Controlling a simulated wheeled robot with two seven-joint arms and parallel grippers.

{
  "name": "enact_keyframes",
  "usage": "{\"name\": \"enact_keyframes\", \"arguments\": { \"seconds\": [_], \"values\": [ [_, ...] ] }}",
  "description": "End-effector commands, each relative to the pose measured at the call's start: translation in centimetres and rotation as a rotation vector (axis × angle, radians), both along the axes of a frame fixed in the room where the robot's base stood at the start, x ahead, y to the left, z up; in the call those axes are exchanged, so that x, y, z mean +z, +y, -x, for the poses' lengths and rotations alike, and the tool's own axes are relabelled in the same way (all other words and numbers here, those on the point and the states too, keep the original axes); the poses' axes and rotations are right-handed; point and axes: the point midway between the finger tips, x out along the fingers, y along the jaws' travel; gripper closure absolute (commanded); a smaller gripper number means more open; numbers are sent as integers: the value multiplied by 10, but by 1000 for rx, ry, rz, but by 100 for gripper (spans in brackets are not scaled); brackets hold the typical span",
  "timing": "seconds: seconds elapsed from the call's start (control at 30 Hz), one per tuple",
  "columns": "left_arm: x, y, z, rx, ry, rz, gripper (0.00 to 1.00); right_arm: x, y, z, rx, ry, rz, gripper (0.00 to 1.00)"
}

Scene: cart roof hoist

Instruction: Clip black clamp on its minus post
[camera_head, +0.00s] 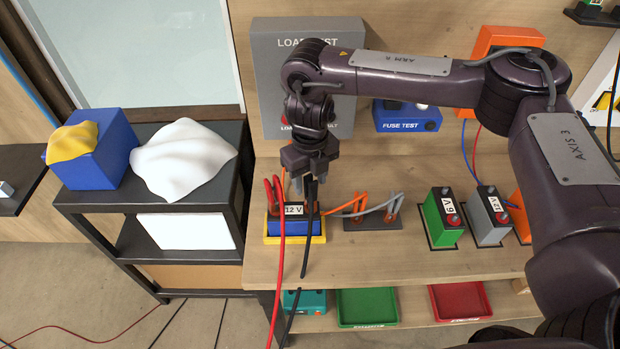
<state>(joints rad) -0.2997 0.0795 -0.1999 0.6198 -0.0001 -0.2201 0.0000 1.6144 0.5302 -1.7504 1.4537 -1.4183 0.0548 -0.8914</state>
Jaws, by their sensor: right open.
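My right gripper (315,186) points straight down over the bench and is open, with its fingers around or just beside the top of the black clamp (311,193). The black clamp stands upright at the right end of the 12 V battery (293,210), and its black cable hangs over the bench front. The gripper hides the clamp's upper part. The minus post is hidden, so I cannot tell whether the clamp's jaws grip it. The red clamp (275,191) stands at the battery's left end with a red cable. My left gripper is not in view.
Orange and grey clamps sit on a dark holder (372,224) right of the battery. Green (442,221) and grey (487,222) batteries stand further right. The LOAD TEST panel (270,80) and blue FUSE TEST box (405,117) are behind. Bare bench lies in front.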

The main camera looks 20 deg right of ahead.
Motion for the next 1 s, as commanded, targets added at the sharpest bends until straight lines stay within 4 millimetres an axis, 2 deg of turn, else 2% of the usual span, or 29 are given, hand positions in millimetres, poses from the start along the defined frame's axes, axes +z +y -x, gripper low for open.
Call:
{"name": "enact_keyframes", "arguments": {
  "seconds": [0.17, 0.3, 0.5, 1.0],
  "values": [
    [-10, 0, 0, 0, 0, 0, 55, 26, 0, -2, 0, -8, -2, 55],
    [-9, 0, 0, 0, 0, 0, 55, 49, 0, -1, 1, -6, 0, 55],
    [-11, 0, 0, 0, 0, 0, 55, 70, 0, -1, 1, -3, 0, 55],
    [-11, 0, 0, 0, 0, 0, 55, 75, 0, 0, -1, -1, -1, 55]
  ]
}}
